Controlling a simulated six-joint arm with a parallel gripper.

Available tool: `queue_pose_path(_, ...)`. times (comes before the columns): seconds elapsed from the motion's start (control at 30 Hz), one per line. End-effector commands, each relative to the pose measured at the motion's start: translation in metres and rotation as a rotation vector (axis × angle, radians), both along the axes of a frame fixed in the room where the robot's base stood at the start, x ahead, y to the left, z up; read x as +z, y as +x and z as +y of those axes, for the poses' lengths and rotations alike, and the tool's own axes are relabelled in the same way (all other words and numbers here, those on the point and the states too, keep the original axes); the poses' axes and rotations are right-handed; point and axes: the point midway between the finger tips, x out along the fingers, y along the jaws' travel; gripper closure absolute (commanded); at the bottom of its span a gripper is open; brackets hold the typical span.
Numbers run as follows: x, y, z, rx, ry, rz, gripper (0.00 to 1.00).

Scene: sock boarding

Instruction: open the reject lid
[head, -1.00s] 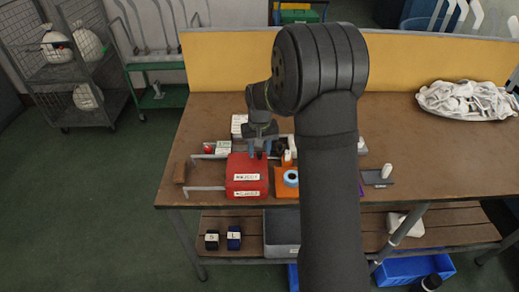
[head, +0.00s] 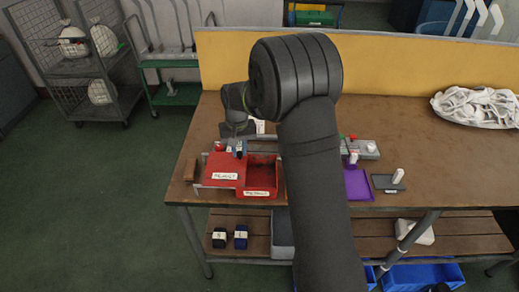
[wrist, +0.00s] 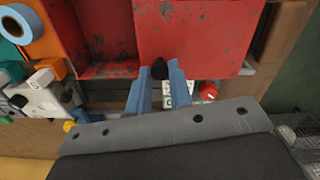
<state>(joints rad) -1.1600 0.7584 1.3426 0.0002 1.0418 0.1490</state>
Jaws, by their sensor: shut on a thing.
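The red reject lid (head: 222,165) is slid over to the left on the metal rails and bears a white label. It also shows as a scuffed red panel in the wrist view (wrist: 200,35). The red reject box (head: 262,192) is uncovered to the right of it, and its scuffed inside shows in the wrist view (wrist: 105,30). My gripper (head: 238,150) is at the lid's back edge. In the wrist view, its blue fingers (wrist: 159,82) are shut on the lid's small black knob (wrist: 159,68).
A purple tray (head: 357,184) and a dark grey plate (head: 386,183) lie right of my arm. A pile of white socks (head: 478,107) is at the far right. A brown block (head: 190,170) lies left of the lid. My arm hides the bench middle.

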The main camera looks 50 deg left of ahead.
Motion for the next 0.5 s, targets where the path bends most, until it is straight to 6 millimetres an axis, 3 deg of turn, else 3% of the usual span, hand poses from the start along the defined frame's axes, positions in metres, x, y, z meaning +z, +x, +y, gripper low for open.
queue_pose_path(0.13, 0.0006, -0.0144, 0.015, 0.001, 0.003, -0.002, 1.0)
queue_pose_path(0.47, 0.0006, -0.0167, 0.0171, -0.001, 0.003, -0.002, 1.0)
queue_pose_path(0.5, 0.0006, -0.0166, 0.017, -0.001, 0.003, -0.002, 0.77)
